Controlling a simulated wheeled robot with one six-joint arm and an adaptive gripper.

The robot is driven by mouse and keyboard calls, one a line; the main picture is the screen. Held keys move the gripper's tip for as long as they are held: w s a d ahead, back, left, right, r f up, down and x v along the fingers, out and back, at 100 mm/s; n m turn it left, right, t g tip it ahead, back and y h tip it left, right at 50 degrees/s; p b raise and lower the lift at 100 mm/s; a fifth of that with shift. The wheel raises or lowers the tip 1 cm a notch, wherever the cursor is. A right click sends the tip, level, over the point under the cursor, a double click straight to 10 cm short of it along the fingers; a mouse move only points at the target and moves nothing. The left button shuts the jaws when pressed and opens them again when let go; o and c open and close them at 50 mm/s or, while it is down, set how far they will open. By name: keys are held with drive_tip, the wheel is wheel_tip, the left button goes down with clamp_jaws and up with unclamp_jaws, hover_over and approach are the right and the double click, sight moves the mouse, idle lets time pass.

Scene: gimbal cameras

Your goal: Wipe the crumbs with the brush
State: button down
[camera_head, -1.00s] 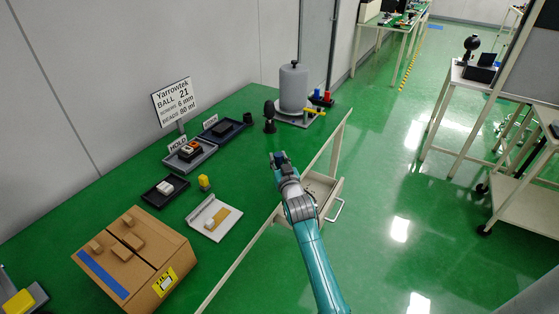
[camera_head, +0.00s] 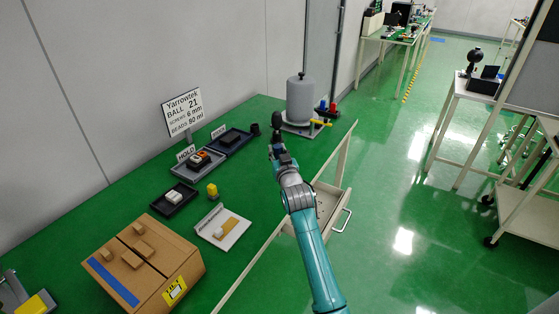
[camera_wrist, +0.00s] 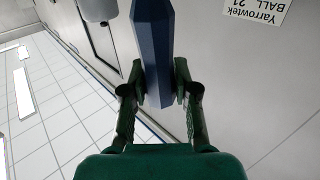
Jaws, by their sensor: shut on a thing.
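My gripper (camera_head: 278,146) is beyond the drawer, at the table's far right part. In the wrist view my gripper (camera_wrist: 160,95) has its fingers on both sides of a long dark blue faceted piece (camera_wrist: 153,50), shut on it. It appears to be the brush's handle. In the head view the dark upright brush (camera_head: 277,121) shows just above the gripper tip, its lower part hidden by the gripper. I cannot make out crumbs. A white tray (camera_head: 209,229) with a tan patch (camera_head: 229,227) lies on the green table (camera_head: 120,225).
A grey cylinder (camera_head: 300,100) stands behind the gripper, with red and blue pieces beside it. A cardboard box (camera_head: 180,285) is nearer. An open drawer (camera_head: 332,203) juts out under my arm.

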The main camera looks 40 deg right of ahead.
drive_tip(key=shift+r, duration=1.15)
drive_tip(key=shift+d, duration=0.1)
